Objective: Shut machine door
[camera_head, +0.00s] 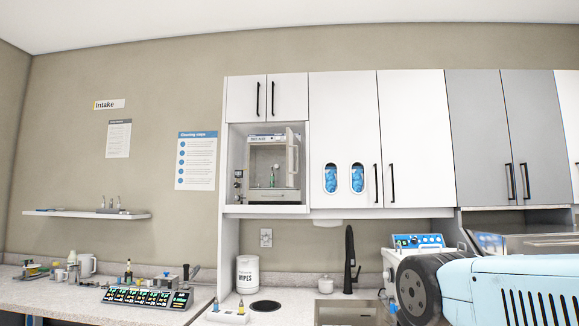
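A small white machine (273,195) stands in the open niche of the wall cabinet. Its door (292,153) is swung open at the right side of its front, seen almost edge-on. Inside the chamber stands a small greenish item, too small to name. A second white machine (417,241) with a blue panel stands on the counter at the lower right, partly hidden behind my arm. Part of my light-blue arm shows at the lower right. My gripper is not in view.
White cabinets (413,120) with black handles flank the niche on its right. The counter (270,296) below holds a wipes tub (247,274), a dark keypad panel (147,298) and a black tap (350,260) at a sink. A wall shelf (85,214) is at the left.

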